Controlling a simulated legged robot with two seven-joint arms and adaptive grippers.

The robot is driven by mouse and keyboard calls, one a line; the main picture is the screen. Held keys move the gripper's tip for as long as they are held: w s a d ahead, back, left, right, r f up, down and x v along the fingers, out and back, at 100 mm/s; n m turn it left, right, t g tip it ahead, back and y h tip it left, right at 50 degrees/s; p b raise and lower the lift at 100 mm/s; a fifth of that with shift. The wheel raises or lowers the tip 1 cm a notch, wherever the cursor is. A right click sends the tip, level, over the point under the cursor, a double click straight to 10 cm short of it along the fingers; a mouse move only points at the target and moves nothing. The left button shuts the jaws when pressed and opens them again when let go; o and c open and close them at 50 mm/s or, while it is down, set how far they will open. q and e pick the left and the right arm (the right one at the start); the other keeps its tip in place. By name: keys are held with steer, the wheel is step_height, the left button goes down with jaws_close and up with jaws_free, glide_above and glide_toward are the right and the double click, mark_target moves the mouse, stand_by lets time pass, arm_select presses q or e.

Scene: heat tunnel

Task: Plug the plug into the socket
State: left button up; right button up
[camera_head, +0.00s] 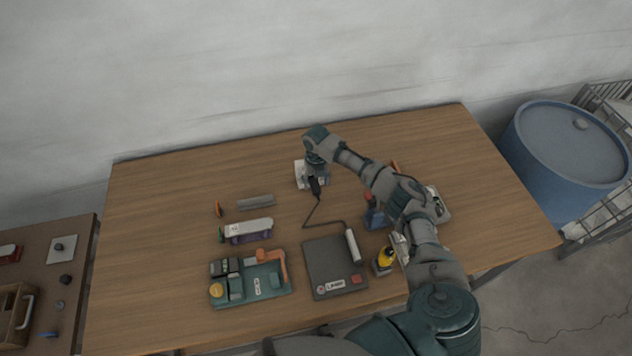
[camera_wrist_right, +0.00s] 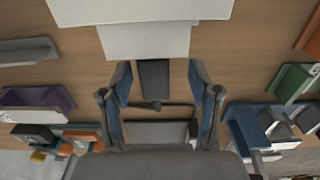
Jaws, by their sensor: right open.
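The black plug (camera_head: 315,187) lies at the pale socket (camera_head: 299,174) near the back middle of the table. A dark cord runs from it towards a dark grey flat device (camera_head: 322,258). My right gripper (camera_head: 316,175) is over the plug and hides part of the socket. In the right wrist view, the open fingers of my right gripper (camera_wrist_right: 160,76) stand on both sides of the plug (camera_wrist_right: 154,80), with gaps. The plug's far end meets the edge of the white socket block (camera_wrist_right: 145,40); I cannot tell how deep it sits. My left gripper is not in view.
A teal tray with parts (camera_head: 252,290), a grey bar (camera_head: 255,201) and a white tool (camera_head: 246,229) lie on the left. The table's back left and right end are clear. A blue barrel (camera_head: 565,150) stands beyond.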

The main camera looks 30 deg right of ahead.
mark_target(316, 182)
step_height(316, 182, up, 11)
steer(key=shift+w+r, duration=0.2)
stand_by(0.4)
